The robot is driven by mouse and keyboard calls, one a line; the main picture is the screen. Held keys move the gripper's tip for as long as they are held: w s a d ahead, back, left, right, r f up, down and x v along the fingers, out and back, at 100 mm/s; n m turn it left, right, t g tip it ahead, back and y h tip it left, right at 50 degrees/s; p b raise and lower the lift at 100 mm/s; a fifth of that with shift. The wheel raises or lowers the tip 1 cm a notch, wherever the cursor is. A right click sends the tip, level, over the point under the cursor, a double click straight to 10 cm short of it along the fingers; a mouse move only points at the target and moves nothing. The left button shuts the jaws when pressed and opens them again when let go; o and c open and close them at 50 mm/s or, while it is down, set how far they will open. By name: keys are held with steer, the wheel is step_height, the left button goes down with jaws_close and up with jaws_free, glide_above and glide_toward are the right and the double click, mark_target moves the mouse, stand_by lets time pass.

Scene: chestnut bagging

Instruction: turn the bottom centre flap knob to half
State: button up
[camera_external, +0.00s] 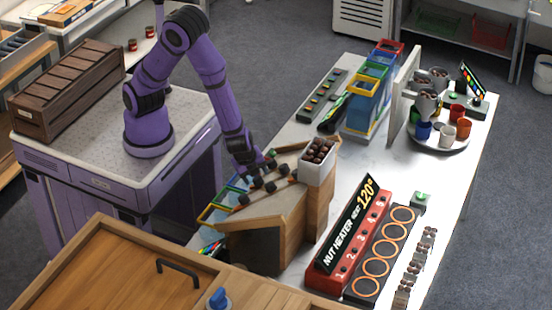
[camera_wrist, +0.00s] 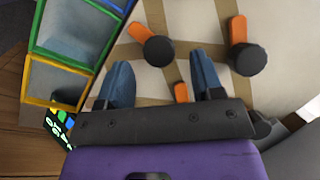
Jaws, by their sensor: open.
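A slanted pale panel with brown strips (camera_wrist: 190,20) carries several dark round knobs with orange pointers. In the wrist view, one knob (camera_wrist: 158,50) is just beyond my fingertips and another knob (camera_wrist: 248,58) is to the right. A third orange pointer (camera_wrist: 181,92) shows between my fingers; its knob is hidden behind my gripper's dark bar. My gripper (camera_wrist: 160,66) is open, its two blue fingers apart with nothing visibly clamped. In the external view my gripper (camera_external: 247,170) is low over the wooden box's (camera_external: 265,235) knobs. I cannot tell which knob is bottom centre.
Coloured-rim bins (camera_wrist: 68,60) are left of the panel; they also show in the external view (camera_external: 213,212). A white tub of chestnuts (camera_external: 318,170) adjoins the box at right. A red nut heater (camera_external: 350,245) stands to the front right. Bare white tabletop (camera_external: 370,165) lies beyond it.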

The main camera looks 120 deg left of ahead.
steer(key=w+v, duration=0.1)
steer(key=v, duration=0.6)
steer(key=shift+s+d+r, duration=0.15)
steer(key=shift+s+r, duration=0.3)
steer(key=shift+s, duration=0.1)
steer(key=s+a+r+n+t+h, duration=0.1)
steer(key=s+a+r+n, duration=0.15)
steer(key=r, duration=0.55)
steer(key=s+a+r+n, duration=0.1)
steer(key=s+r+n, duration=0.15)
steer(key=r, duration=0.65)
steer(key=s+d+r+n+t+h, duration=0.1)
steer(key=s+r+n+t+h, duration=0.1)
steer(key=s+r, duration=0.9)
steer(key=s+n+h, duration=0.1)
steer(key=s, duration=0.3)
steer(key=shift+s+d+r+t, duration=0.15)
steer(key=shift+s+r+t, duration=0.2)
steer(key=shift+r+t, duration=0.05)
steer(key=shift+w, duration=0.15)
